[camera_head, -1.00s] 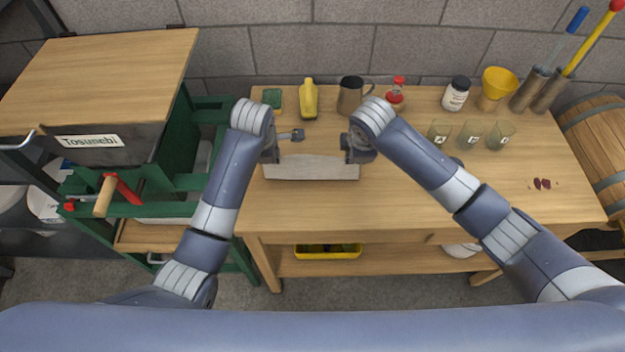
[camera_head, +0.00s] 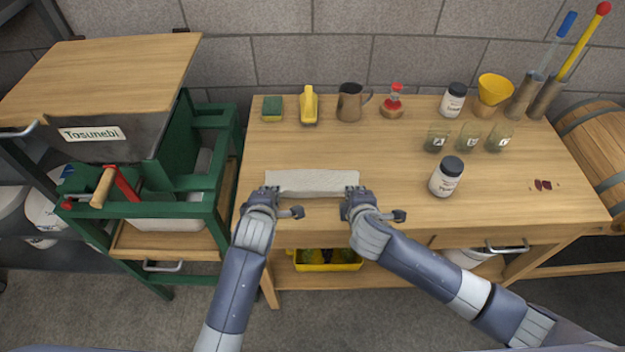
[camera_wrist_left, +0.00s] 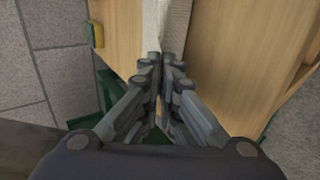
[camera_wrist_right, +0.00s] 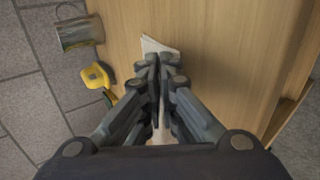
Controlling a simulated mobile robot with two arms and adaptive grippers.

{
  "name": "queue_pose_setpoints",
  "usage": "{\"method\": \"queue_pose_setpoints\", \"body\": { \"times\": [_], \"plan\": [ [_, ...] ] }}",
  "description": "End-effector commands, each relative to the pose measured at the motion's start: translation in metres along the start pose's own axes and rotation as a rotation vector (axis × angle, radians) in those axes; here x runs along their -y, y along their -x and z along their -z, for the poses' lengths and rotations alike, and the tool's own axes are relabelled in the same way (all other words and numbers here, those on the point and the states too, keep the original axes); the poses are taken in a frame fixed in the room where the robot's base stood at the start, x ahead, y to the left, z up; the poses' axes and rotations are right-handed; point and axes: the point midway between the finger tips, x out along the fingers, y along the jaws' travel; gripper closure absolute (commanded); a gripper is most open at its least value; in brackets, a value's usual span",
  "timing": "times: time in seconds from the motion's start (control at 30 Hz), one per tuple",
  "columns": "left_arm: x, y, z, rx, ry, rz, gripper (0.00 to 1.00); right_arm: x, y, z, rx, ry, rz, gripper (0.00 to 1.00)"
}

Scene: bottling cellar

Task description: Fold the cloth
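The cloth (camera_head: 312,182) is a narrow pale strip lying left to right near the front of the wooden table. My left gripper (camera_head: 268,191) is at its near left corner, and my right gripper (camera_head: 356,192) at its near right corner. In the left wrist view the fingertips (camera_wrist_left: 164,60) are together with cloth (camera_wrist_left: 167,25) at and beyond them, showing two layers or a crease. In the right wrist view the fingertips (camera_wrist_right: 158,62) are together, with a small part of the cloth (camera_wrist_right: 154,45) showing past them. The pinched edges are mostly hidden by the fingers.
A sponge (camera_head: 272,108), a yellow object (camera_head: 309,105), a metal mug (camera_head: 349,102) and a red-topped bottle (camera_head: 393,103) stand behind the cloth. A white jar (camera_head: 446,177) stands to its right, with several glasses farther back. A green-framed machine (camera_head: 200,190) adjoins the table's left side.

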Motion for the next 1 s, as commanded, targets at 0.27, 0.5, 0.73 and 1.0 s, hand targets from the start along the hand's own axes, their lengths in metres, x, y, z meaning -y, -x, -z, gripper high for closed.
{"method": "queue_pose_setpoints", "body": {
  "times": [0.27, 0.5, 0.73, 1.0],
  "plan": [
    [0.000, 0.000, 0.000, 0.000, 0.000, -0.006, 1.00, 0.000, 0.000, 0.000, 0.000, 0.000, -0.006, 1.00],
    [0.000, 0.000, 0.000, 0.000, 0.000, -0.006, 0.63, 0.001, 0.000, 0.000, 0.000, 0.000, -0.005, 0.63],
    [0.000, 0.000, 0.000, 0.000, 0.000, -0.005, 0.63, 0.000, 0.000, 0.000, 0.000, 0.000, -0.005, 0.63],
    [-0.014, 0.022, -0.001, 0.001, 0.007, -0.008, 0.63, -0.013, 0.022, 0.001, -0.004, -0.003, -0.006, 0.63]
  ]
}}
